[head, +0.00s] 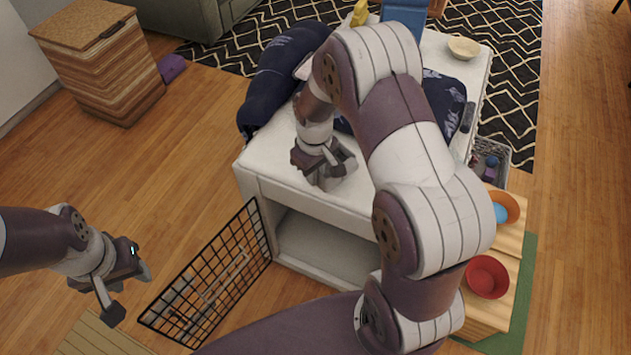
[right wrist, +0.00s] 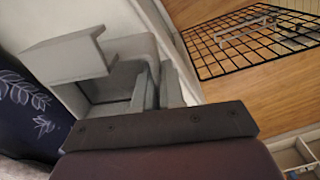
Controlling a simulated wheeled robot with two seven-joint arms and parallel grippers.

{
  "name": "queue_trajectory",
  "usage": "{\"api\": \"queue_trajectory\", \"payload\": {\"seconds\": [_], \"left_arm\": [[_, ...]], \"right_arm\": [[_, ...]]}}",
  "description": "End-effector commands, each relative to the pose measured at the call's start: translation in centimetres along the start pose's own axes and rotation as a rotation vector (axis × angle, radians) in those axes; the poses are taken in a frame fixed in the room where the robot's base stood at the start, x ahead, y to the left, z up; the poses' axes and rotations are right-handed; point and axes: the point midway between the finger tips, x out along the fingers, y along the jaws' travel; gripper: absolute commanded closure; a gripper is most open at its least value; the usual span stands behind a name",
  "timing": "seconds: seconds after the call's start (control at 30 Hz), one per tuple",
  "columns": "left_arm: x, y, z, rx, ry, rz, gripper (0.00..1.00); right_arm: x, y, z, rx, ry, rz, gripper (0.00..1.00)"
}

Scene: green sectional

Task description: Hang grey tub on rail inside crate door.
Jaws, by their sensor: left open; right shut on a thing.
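The grey tub (right wrist: 75,58), a small open box with a hooked lip, shows in the right wrist view. My right gripper (right wrist: 155,92) is shut on its wall. In the head view my right gripper (head: 325,163) holds it over the front part of the white crate's top (head: 300,192); the tub is small there and partly hidden by the gripper. The black wire crate door (head: 238,228) stands swung open at the crate's front left. The rail (head: 226,279) runs across its mesh and also shows in the right wrist view (right wrist: 245,29). My left gripper (head: 130,293) is open and empty, left of the door.
Dark patterned cloth (head: 285,60) lies on the crate top. A bowl (head: 463,47) stands at its back right. A red bowl (head: 487,276) and an orange bowl (head: 505,207) sit on wooden stands at the right. A wicker hamper (head: 105,75) stands far left. Bare floor lies left of the door.

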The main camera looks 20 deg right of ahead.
Motion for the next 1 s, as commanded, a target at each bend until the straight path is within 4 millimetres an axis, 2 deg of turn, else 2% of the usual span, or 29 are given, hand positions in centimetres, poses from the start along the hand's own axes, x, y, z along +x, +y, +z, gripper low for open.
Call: {"api": "queue_trajectory", "payload": {"seconds": [0.1,0.17,0.5,0.6,0.87,1.0], "left_arm": [[0.7,0.0,0.1,0.0,0.0,0.0,0.57],[0.8,0.0,0.1,0.0,0.0,0.0,0.57],[0.9,0.0,0.1,0.0,0.0,0.0,0.57],[0.8,0.0,0.1,0.0,0.0,0.0,0.57],[0.8,0.0,0.1,0.0,0.0,0.0,0.57],[0.3,0.0,0.0,0.0,0.0,0.0,0.57]], "right_arm": [[2.5,0.0,0.1,0.0,-0.003,-0.001,1.0],[3.3,0.0,0.1,0.0,-0.002,-0.001,1.0],[3.7,0.0,0.1,0.0,-0.001,0.0,1.0],[3.6,0.0,0.1,0.001,0.0,0.0,0.66],[3.6,0.0,0.1,0.001,0.0,0.0,0.66],[2.0,0.1,0.0,0.0,0.002,0.001,0.66]]}}
